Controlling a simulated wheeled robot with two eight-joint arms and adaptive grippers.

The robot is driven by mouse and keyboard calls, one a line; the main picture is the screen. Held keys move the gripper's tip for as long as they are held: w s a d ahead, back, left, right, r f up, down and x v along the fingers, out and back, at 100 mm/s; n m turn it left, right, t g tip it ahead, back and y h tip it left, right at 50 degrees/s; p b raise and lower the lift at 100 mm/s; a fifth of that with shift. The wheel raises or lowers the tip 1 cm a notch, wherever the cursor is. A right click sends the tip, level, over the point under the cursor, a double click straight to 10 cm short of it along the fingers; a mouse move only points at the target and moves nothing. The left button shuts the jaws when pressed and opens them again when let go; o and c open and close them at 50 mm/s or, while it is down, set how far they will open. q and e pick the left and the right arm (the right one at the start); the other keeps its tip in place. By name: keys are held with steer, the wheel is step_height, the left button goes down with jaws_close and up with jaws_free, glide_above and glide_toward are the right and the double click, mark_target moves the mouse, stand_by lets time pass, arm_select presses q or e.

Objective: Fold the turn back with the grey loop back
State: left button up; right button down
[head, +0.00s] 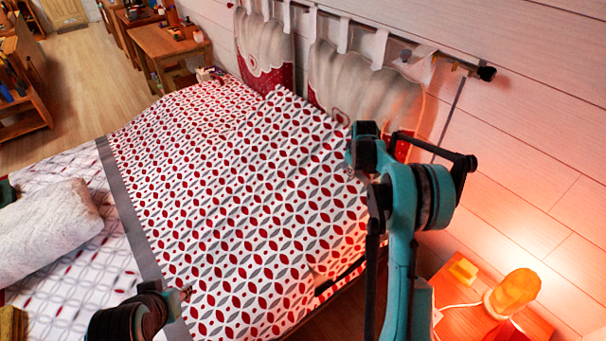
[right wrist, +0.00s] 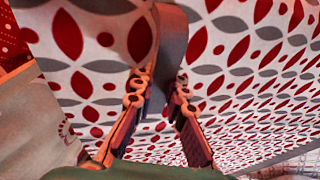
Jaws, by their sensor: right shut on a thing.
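The turn back (head: 230,190) is a cloth with red and grey leaf shapes on white, spread over the bed. A grey band (head: 128,210) runs along its left edge. My right gripper (head: 362,150) is at the cloth's upper right corner, by the headboard. In the right wrist view, the grey loop (right wrist: 173,38) comes down between the fingertips of my right gripper (right wrist: 162,88), which are shut on it. The patterned cloth fills the background there. The loop is hidden in the head view. My left arm's dark end shows at the bottom left; its left gripper (head: 182,294) is mostly hidden.
A white pillow-like bundle (head: 45,230) lies on the pale sheet (head: 85,270) at the left. A headboard rail (head: 390,42) with hanging cushions (head: 350,85) runs along the wall. A lit lamp (head: 512,292) stands on a bedside table (head: 455,318) at the right.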

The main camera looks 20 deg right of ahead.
steer(key=shift+a+f, duration=0.1)
steer(key=shift+a, duration=0.05)
steer(key=s+a+r+h+p, duration=0.1)
steer(key=s+a+r+p, duration=0.1)
steer(key=a+r, duration=0.3)
steer(key=shift+p+v, duration=0.5)
steer(key=shift+v, duration=0.3)
steer(key=shift+a, duration=0.15)
steer(key=s+a+r+t+h+p, duration=0.1)
steer(key=s+a+r+p, duration=0.1)
steer(key=a+r, duration=0.3)
steer(key=shift+a+h, duration=0.3)
steer(key=shift+a, duration=0.45)
steer(key=shift+s, duration=0.15)
steer(key=s+a+r+p, duration=0.1)
steer(key=s+a+r, duration=0.1)
steer(key=a, duration=0.6)
steer(key=shift+s+r+p, duration=0.2)
steer(key=shift+s+p, duration=0.15)
steer(key=shift+s, duration=0.45)
